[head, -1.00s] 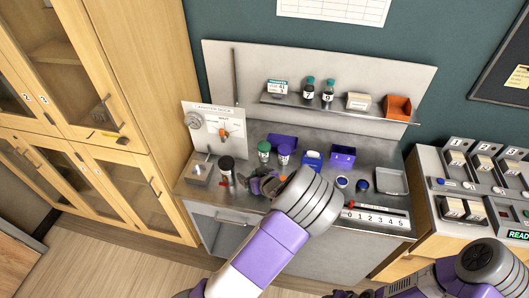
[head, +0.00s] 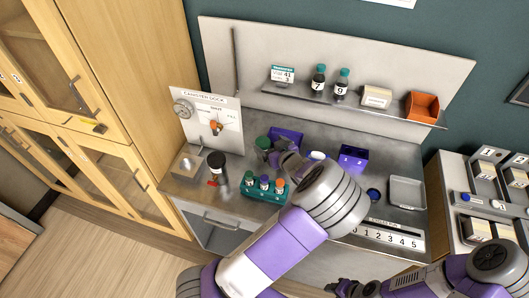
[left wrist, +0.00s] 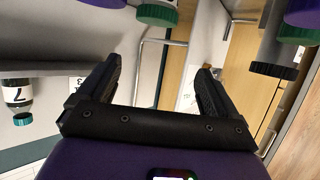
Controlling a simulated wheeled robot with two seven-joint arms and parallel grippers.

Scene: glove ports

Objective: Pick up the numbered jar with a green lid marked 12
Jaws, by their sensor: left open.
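A jar with a green lid (head: 263,143) stands on the steel counter in the head view; its number cannot be read. A green lid on a white-labelled jar (left wrist: 158,13) also shows at the top of the left wrist view, beyond the fingers. My left gripper (head: 284,156) is just right of the green-lidded jar, partly hiding the things behind it. In the left wrist view its fingers (left wrist: 160,68) are apart with nothing between them. My right gripper (head: 345,288) is low at the bottom edge, small and dark; its jaws are unclear.
A teal rack (head: 263,191) with green, purple and orange caps stands in front. A black-lidded jar (head: 217,166) is to its left. Jars 7 (head: 318,82) and 9 (head: 341,87) stand on the shelf. A purple bin (head: 353,158) and grey tray (head: 407,192) lie right.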

